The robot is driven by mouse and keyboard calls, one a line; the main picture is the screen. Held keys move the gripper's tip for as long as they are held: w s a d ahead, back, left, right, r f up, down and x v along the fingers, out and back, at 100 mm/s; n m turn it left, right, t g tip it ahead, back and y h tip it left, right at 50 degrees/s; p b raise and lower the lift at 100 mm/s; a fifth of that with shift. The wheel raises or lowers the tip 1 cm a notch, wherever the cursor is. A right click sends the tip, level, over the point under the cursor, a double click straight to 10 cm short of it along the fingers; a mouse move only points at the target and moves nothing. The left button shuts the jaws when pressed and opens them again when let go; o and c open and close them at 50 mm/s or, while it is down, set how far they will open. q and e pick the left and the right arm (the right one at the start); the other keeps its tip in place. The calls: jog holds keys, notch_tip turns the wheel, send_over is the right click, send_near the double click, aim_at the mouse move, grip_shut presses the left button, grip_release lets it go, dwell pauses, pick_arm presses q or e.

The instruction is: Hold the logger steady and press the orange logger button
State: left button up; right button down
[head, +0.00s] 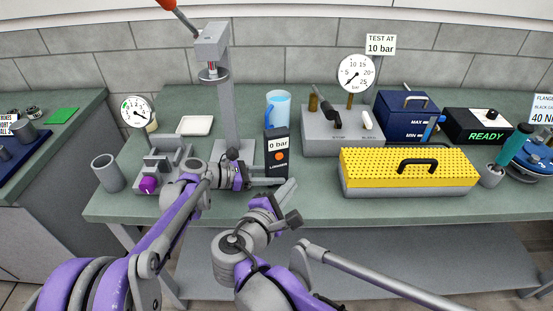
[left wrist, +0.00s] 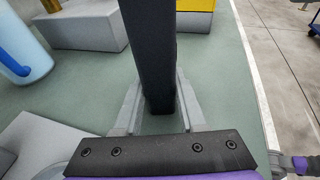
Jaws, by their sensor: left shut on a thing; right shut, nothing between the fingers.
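The logger (head: 270,143) is a dark upright box on the bench. Its screen reads 0 bar, and the orange button (head: 279,156) shows below the screen, uncovered. My left gripper (head: 268,174) is shut on the lower part of the logger from the left. In the left wrist view the logger (left wrist: 152,45) stands as a dark column between the two grey fingers (left wrist: 160,112). My right gripper (head: 288,191) is shut and empty, below and slightly right of the logger near the bench's front edge, apart from the button.
A grey valve box with a gauge (head: 340,135) is behind right. Bare bench (head: 315,205) lies in front.

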pick_arm(q)
jog(key=o, duration=1.1)
jog(key=shift+c, duration=0.2)
